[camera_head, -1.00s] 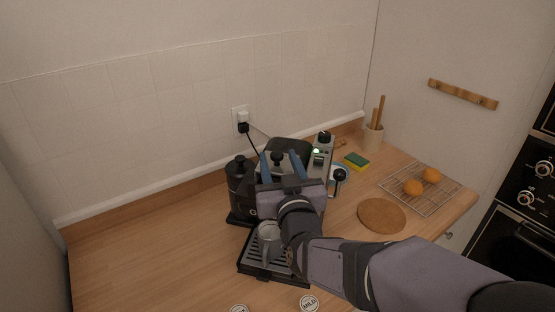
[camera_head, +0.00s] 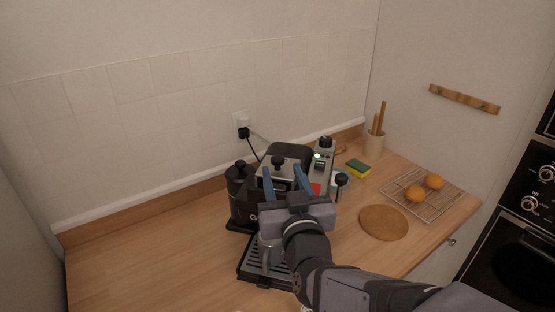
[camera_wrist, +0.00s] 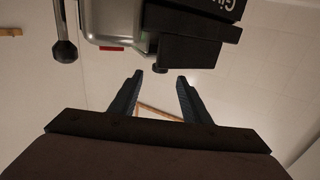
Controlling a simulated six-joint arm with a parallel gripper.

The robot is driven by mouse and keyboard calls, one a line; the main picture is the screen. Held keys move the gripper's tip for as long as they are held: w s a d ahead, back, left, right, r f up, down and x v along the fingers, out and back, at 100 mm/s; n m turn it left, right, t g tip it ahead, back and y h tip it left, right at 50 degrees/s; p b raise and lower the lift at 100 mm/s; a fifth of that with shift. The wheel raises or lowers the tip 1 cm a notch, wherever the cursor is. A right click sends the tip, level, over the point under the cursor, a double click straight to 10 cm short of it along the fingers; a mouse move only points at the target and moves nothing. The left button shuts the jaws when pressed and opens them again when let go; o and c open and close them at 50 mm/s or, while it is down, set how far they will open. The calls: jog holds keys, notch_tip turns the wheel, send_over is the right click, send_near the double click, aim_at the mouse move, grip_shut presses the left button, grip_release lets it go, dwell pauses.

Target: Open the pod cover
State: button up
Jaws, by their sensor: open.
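The coffee machine (camera_head: 289,151) stands on the counter, black and silver, with a green light on its right side. My gripper (camera_head: 283,176) is in front of its upper part, open and empty, and hides much of its front. In the wrist view my gripper (camera_wrist: 160,76) has two blue fingers apart with nothing between them. The machine's silver body (camera_wrist: 115,20) and black part (camera_wrist: 190,42) lie beyond the fingertips, and I see no contact. A lever with a black ball end (camera_head: 341,180) sticks out at the right; it also shows in the wrist view (camera_wrist: 65,50). I cannot tell which part is the pod cover.
A metal cup (camera_head: 268,247) stands on the drip tray (camera_head: 254,271), partly hidden by my arm. To the right are a round cork mat (camera_head: 384,222), a wire rack (camera_head: 446,206) with oranges, a sponge (camera_head: 358,168) and a utensil pot (camera_head: 373,143). The left counter is clear.

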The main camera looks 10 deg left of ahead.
aim_at(278, 160)
jog(key=shift+p+x, duration=1.3)
jog(key=shift+x, duration=2.3)
grip_shut()
